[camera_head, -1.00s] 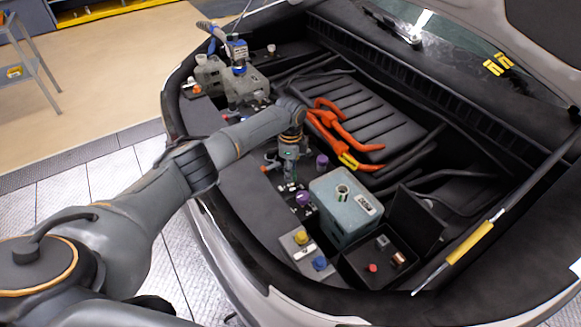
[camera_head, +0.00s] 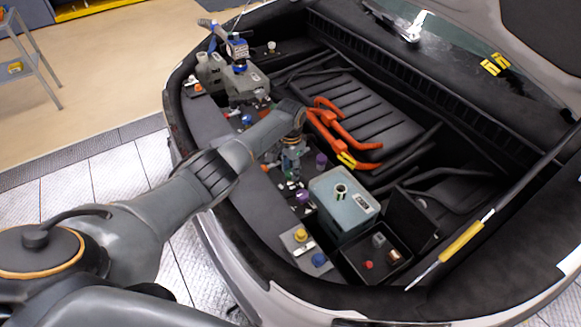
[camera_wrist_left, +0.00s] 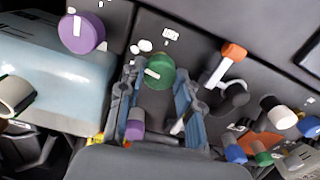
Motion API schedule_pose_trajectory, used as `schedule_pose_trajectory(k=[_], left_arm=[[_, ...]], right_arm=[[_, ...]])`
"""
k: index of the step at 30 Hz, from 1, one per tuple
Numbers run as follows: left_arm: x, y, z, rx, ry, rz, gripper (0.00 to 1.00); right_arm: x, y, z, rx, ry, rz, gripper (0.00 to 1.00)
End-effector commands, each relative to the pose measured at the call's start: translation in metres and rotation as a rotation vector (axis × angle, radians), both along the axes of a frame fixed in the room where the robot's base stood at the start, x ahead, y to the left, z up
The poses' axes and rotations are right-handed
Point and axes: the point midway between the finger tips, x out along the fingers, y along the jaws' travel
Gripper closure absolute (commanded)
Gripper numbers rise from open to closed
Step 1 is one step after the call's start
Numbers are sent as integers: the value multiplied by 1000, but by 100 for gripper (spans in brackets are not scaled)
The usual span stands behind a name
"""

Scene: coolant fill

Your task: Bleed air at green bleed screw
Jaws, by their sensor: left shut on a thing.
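The green bleed screw (camera_wrist_left: 160,70) is a round green knob with a pale bar mark on its top. In the left wrist view it sits between the two blue-grey fingertips of my left gripper (camera_wrist_left: 158,88), which is shut on it. In the head view my left gripper (camera_head: 291,162) points down into the engine bay, beside the blue-grey box. My right gripper is not in view.
A purple knob (camera_wrist_left: 82,32) and an orange-handled valve (camera_wrist_left: 233,52) flank the screw closely. A blue-grey box (camera_head: 343,200), orange cables (camera_head: 340,137) and a yellow-gripped prop rod (camera_head: 461,242) are nearby. A dark open tray (camera_head: 378,268) holds small parts.

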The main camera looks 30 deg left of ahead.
Motion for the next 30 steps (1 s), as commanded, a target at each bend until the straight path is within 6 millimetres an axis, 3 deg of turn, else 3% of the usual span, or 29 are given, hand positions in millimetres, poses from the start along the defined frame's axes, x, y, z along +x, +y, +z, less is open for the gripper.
schedule_pose_trajectory(k=[23, 24, 27, 30], left_arm=[[1, 0, 1, 0, -3, 95, 97], [1, 0, 1, 0, -3, 95, 58], [1, 0, 1, 0, -3, 95, 43], [1, 0, 1, 0, -2, 95, 43]], right_arm=[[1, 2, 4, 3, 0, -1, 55], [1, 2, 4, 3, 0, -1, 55], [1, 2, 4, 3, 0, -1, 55], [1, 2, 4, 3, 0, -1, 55]])
